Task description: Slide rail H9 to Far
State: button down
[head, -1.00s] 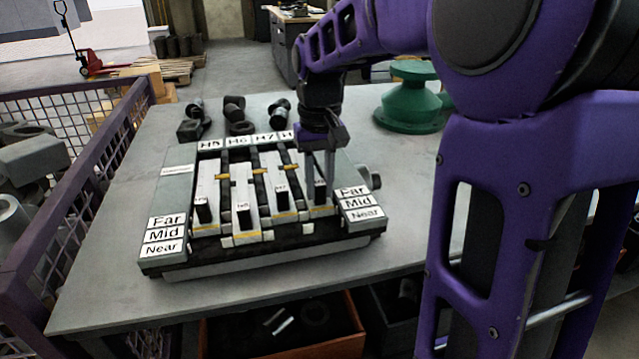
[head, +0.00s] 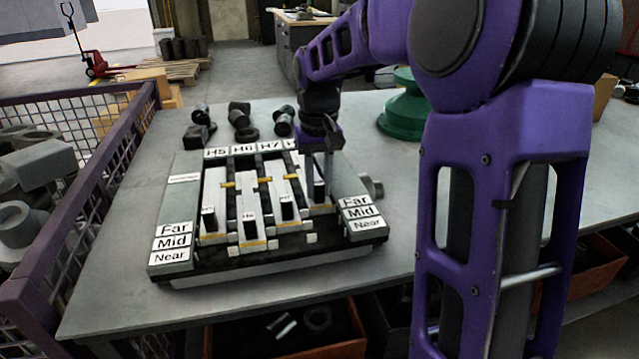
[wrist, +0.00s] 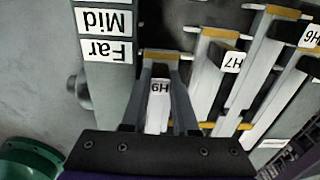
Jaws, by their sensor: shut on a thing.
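Rail H9 (wrist: 158,98) is a pale sliding strip at the right end of the slotted board (head: 172,205). It has a black upright tab with an H9 label and a yellow band at its near end. In the wrist view that band is about level with the Far label (wrist: 107,50) on the side plate. My gripper (head: 320,190) reaches down over H9; in the wrist view its fingers (wrist: 160,75) stand either side of the tab, shut on it. In the head view the fingers hide much of the tab.
Rails H7 (head: 288,212), H6 (head: 250,230) and H5 (head: 210,220) lie left of H9, with upright tabs close by. Dark fittings (head: 240,118) stand behind the board. A green flanged part (head: 402,115) stands at the back right. The table left of the board is clear.

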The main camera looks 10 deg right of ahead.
jog(key=c, duration=0.7)
grip_release()
jog(key=shift+w, duration=0.2)
jog(key=shift+r, duration=0.1)
notch_tip(320, 180, up, 17)
jog(key=p, duration=0.3)
jog(key=shift+r+p, duration=0.15)
jog(key=shift+p, duration=0.25)
